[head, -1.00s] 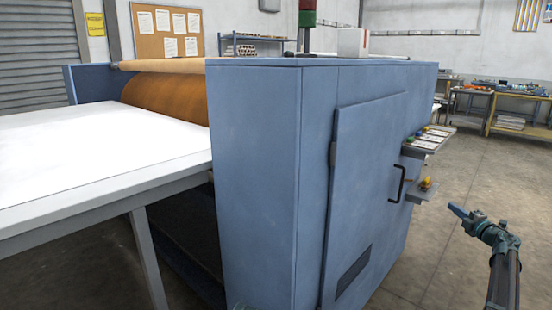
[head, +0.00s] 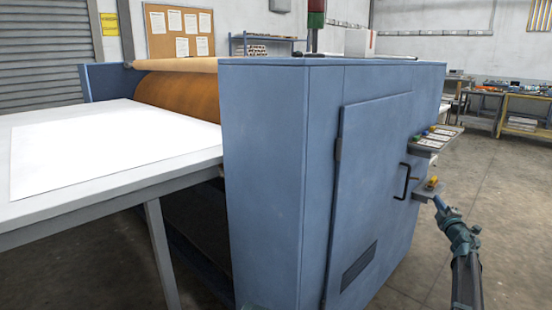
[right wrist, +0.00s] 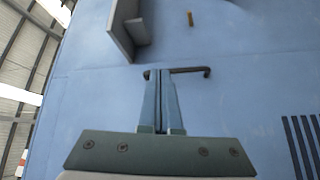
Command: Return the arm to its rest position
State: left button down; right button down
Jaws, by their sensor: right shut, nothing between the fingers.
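My right gripper (head: 438,203) is at the right of the head view, in front of the blue press (head: 265,170). It is shut and empty, with its fingers side by side in the right wrist view (right wrist: 160,100). In the head view its tip shows just below the small shelf (head: 427,192) with a yellow item on the press side. In the right wrist view the dark door handle (right wrist: 192,71) shows just beyond the fingertips; I cannot tell whether they touch. My left gripper is not in view.
A control panel (head: 436,138) with coloured buttons juts from the press above the small shelf. A white table (head: 110,192) with a white sheet reaches left from the press. Workbenches (head: 520,112) stand at the back right. The floor right of my arm is clear.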

jog(key=s+a+f+m+g+h, duration=0.2)
jog(key=a+f+m, duration=0.15)
jog(key=a, duration=0.45)
jog(key=s+a+f+m+g+h, duration=0.2)
jog(key=a+m, duration=0.2)
jog(key=a, duration=0.4)
jog(key=s+a+f+m+g+y, duration=0.1)
jog(key=s+a+f+m+g, duration=0.15)
jog(key=s+a+f, duration=0.5)
jog(key=s+a+f+m+g+y, duration=0.1)
jog(key=s+a+f+g, duration=0.25)
jog(key=a, duration=0.65)
jog(key=s+a+f+g+y, duration=0.1)
jog(key=s+a+f+g, duration=0.2)
jog(key=s+a, duration=0.55)
jog(key=s+a+f+n+g+y, duration=0.1)
jog(key=s+a+f+g, duration=0.3)
jog(key=s, duration=0.7)
jog(key=s+a+f+g+y, duration=0.1)
jog(key=s+a+g+y, duration=0.1)
jog(key=s+a, duration=0.6)
notch_tip(320, 180, up, 34)
jog(key=s+p, duration=0.1)
jog(key=p, duration=3.2)
jog(key=shift+d+f, duration=0.2)
jog(key=shift+d, duration=0.1)
jog(key=shift+s, duration=0.1)
